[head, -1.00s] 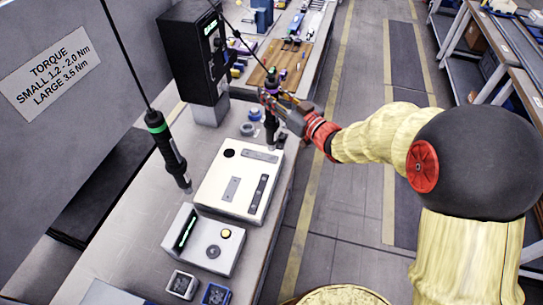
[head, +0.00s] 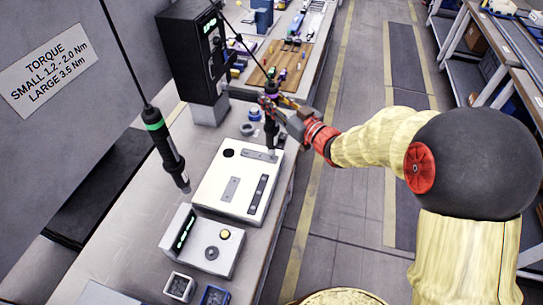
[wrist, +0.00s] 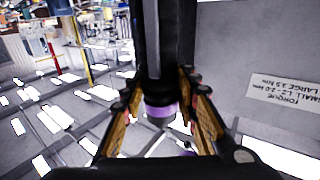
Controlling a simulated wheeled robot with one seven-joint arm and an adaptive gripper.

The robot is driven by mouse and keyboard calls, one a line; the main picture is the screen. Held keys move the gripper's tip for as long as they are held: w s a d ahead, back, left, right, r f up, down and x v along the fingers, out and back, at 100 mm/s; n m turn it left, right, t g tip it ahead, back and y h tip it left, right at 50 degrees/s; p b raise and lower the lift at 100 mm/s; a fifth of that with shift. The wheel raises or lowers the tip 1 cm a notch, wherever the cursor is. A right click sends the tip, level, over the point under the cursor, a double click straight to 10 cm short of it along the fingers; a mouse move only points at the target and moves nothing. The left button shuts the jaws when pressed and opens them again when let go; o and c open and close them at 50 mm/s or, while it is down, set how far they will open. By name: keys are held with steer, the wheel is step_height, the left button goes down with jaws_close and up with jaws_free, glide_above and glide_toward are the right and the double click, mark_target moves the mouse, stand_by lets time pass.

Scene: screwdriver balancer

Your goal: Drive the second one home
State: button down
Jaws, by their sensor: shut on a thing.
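My gripper (head: 277,104) is shut on a dark screwdriver with a purple band (head: 270,122), which hangs from a cable. The purple band (wrist: 160,110) also shows between the fingers in the wrist view. The screwdriver is near upright, its lower end at the far right corner of the white housing (head: 210,190); I cannot tell whether it touches. The housing carries a light metal strip near that end, a grey plate and a dark strip. Screw heads are too small to make out. A second screwdriver with a green band (head: 167,148) hangs free at the left.
A black control box (head: 194,60) stands behind the housing. A white unit with a green display and yellow button (head: 203,244) is in front, with two small bins (head: 180,286) nearer. A torque sign (head: 48,70) is on the left panel. The aisle at right is clear.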

steer(key=shift+s+d+f+b, duration=0.15)
steer(key=shift+f+b, duration=1.2)
steer(key=shift+f, duration=0.75)
stand_by(1.7)
steer(key=shift+r, duration=0.1)
steer(key=shift+r+p, duration=1.95)
steer(key=shift+r, duration=1.3)
